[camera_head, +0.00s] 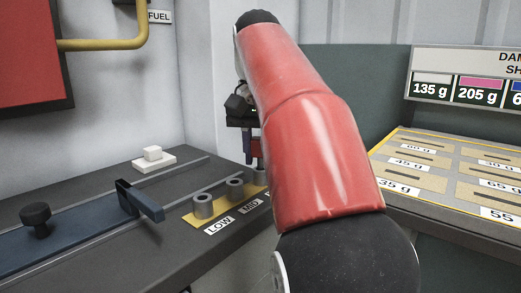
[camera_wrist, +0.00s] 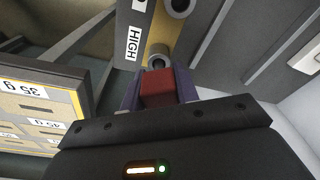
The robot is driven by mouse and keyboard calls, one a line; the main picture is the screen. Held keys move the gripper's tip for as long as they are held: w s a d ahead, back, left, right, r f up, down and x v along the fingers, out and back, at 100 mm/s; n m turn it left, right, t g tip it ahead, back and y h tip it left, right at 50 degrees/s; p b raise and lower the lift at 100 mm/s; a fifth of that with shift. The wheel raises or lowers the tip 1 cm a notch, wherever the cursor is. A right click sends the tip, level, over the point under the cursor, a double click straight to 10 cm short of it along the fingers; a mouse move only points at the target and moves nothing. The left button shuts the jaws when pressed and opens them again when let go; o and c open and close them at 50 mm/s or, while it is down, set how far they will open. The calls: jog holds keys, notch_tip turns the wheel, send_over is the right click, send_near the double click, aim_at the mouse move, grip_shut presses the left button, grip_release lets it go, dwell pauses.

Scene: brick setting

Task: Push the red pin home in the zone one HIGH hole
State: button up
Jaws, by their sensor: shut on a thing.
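The red pin (camera_wrist: 157,88) shows as a red block between the two purple fingers of my gripper (camera_wrist: 158,94) in the wrist view. My gripper is shut on it. The HIGH socket (camera_wrist: 161,57) is a grey ring just beyond the pin, beside the HIGH label (camera_wrist: 133,42). In the head view my gripper (camera_head: 252,150) is above the HIGH socket (camera_head: 260,177), mostly hidden by my red arm. The pin's lower end is hidden, so I cannot tell whether it is in the hole.
The MID socket (camera_head: 235,189) and LOW socket (camera_head: 203,206) stand on the yellow plate (camera_head: 190,218). A dark blue slide with a bracket (camera_head: 138,200) and a black knob (camera_head: 36,218) lie left. A slotted weight board (camera_head: 440,175) stands right.

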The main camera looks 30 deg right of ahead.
jog(key=shift+f+b, duration=0.8)
jog(key=shift+f, duration=0.4)
jog(key=o, duration=1.6)
jog(key=shift+c, duration=0.2)
jog(key=shift+r, duration=0.15)
notch_tip(320, 180, up, 6)
jog(key=p, duration=0.7)
